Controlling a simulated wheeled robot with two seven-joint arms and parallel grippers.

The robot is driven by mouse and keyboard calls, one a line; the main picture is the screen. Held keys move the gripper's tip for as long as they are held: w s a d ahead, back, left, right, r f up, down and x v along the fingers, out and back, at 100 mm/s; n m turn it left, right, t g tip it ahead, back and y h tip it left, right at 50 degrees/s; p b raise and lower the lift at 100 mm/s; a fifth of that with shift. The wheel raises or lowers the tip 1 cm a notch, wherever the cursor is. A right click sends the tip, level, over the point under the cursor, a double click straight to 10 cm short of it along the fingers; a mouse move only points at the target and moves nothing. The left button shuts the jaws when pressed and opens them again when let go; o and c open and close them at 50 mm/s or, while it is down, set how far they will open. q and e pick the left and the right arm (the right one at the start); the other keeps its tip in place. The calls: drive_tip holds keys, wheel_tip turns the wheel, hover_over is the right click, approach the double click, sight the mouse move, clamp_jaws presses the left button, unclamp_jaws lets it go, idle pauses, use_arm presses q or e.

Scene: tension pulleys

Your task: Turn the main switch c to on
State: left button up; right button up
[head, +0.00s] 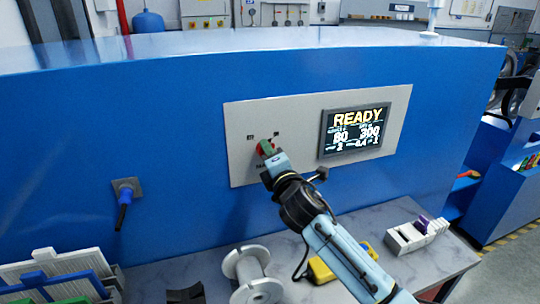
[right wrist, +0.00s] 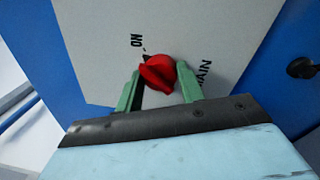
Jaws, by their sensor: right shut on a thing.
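The main switch is a red knob (head: 264,148) on the light grey panel (head: 300,112) of the blue machine. It also shows in the right wrist view (right wrist: 158,74), between my green fingers. There, the knob's pointed side is turned towards the black "ON" mark (right wrist: 137,41). My right gripper (head: 266,147) is shut on the knob and hides part of it in the head view. The lettering beneath the knob is partly covered by the gripper. My left gripper is not in view.
A display (head: 356,130) reading READY sits right of the switch. A socket with a blue plug (head: 124,200) is on the machine's left. Below, the marble-look bench holds a grey spool (head: 250,268), a yellow item (head: 322,270), a white block (head: 415,235) and racks (head: 55,270).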

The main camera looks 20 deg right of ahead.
drive_tip(key=shift+f+m, duration=0.1)
drive_tip(key=shift+m, duration=0.8)
drive_tip(key=o, duration=1)
drive_tip(key=shift+s, duration=0.1)
drive_tip(key=s+f+b, duration=0.1)
drive_tip(key=s, duration=1.2)
drive_tip(key=shift+d, duration=0.2)
drive_tip(key=shift+s, duration=0.1)
